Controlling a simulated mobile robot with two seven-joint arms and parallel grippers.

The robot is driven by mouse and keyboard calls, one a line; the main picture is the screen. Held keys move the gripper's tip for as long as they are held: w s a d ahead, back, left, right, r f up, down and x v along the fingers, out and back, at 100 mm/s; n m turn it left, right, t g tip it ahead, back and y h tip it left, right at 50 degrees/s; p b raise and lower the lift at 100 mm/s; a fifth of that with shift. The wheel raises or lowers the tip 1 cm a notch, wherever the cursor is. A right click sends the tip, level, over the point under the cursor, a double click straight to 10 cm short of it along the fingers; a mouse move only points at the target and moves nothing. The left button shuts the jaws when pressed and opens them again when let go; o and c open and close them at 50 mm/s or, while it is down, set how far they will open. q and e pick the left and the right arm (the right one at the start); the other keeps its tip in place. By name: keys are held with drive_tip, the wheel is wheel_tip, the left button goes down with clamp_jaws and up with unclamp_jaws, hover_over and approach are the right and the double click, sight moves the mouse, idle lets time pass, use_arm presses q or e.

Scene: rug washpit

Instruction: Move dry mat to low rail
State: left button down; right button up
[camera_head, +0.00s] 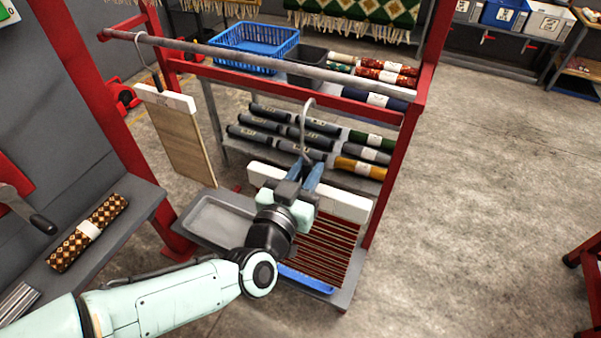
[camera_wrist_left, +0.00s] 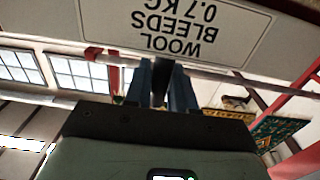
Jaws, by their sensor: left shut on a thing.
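My left gripper (camera_head: 305,176) is shut on the hanger of a red-and-dark striped mat (camera_head: 322,245). The mat hangs below a white header bar (camera_head: 345,203). In the left wrist view this bar (camera_wrist_left: 130,38) fills the top and carries an upside-down label reading "WOOL BLEEDS 0.7 KG". The hanger's metal hook (camera_head: 303,125) rises above the fingers; its top appears below the grey rail (camera_head: 250,62) in the picture, apart from it. A tan mat (camera_head: 180,140) with a white header hangs from the rail's left part. My right gripper is out of view.
A red frame (camera_head: 392,170) carries the rail. A grey tray (camera_head: 215,222) and a blue tray (camera_head: 305,280) lie below. Behind are shelves with rolled mats (camera_head: 360,165) and a blue basket (camera_head: 255,43). A patterned roll (camera_head: 90,232) lies on the left bench. The floor at right is open.

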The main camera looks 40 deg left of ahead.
use_arm(q)
drive_tip(key=shift+w+a, duration=0.1)
drive_tip(key=shift+w, duration=0.35)
drive_tip(key=p+x, duration=0.1)
drive_tip(key=x, duration=1.6)
drive_tip(key=shift+w+a, duration=0.2)
drive_tip(key=shift+w, duration=0.15)
idle(0.6)
drive_tip(key=shift+f, duration=0.1)
drive_tip(key=shift+f+b, duration=1.85)
drive_tip(key=shift+f, duration=0.15)
